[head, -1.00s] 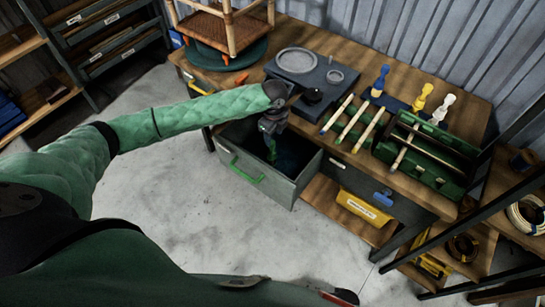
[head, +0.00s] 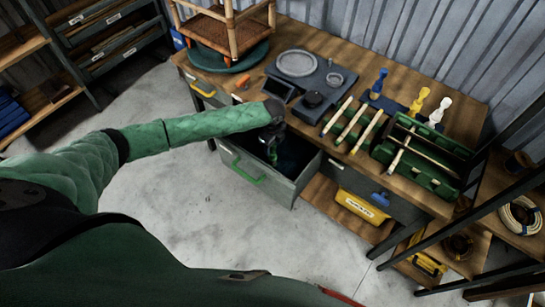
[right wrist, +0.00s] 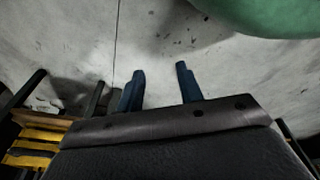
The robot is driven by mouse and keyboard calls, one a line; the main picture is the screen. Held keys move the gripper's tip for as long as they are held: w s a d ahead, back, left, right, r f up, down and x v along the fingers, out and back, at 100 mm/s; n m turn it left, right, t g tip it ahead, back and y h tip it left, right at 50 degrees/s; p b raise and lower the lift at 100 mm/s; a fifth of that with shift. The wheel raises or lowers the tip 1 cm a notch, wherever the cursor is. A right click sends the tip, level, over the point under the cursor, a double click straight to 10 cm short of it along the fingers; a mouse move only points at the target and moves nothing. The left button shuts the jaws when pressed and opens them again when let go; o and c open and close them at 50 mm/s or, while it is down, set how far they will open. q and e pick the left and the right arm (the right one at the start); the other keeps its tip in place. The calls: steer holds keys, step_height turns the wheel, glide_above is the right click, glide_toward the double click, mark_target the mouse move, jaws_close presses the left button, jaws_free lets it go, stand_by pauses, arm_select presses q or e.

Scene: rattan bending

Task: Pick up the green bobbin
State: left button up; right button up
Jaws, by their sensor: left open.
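The open grey drawer (head: 240,183) with a green handle (head: 243,168) juts out below the workbench. My left gripper (head: 272,152) is open and points down into the drawer. A small green piece (head: 272,156) shows at its tip; I cannot tell whether it is the green bobbin or part of the gripper. The dark drawer inside is partly hidden by my left arm. Blue (head: 379,83), yellow (head: 420,100) and white (head: 441,110) bobbin-like pieces stand at the back of the bench. My right gripper (right wrist: 160,86) is open and empty above the floor.
The bench (head: 345,70) holds a rattan stool (head: 226,33), a dark grey fixture (head: 311,84), several rods and a green toolbox (head: 440,178). A yellow bin (head: 362,207) sits below. The concrete floor (head: 190,220) before the drawer is clear.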

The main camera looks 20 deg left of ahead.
arm_select(q)
jaws_close()
steer(key=shift+r, duration=0.15)
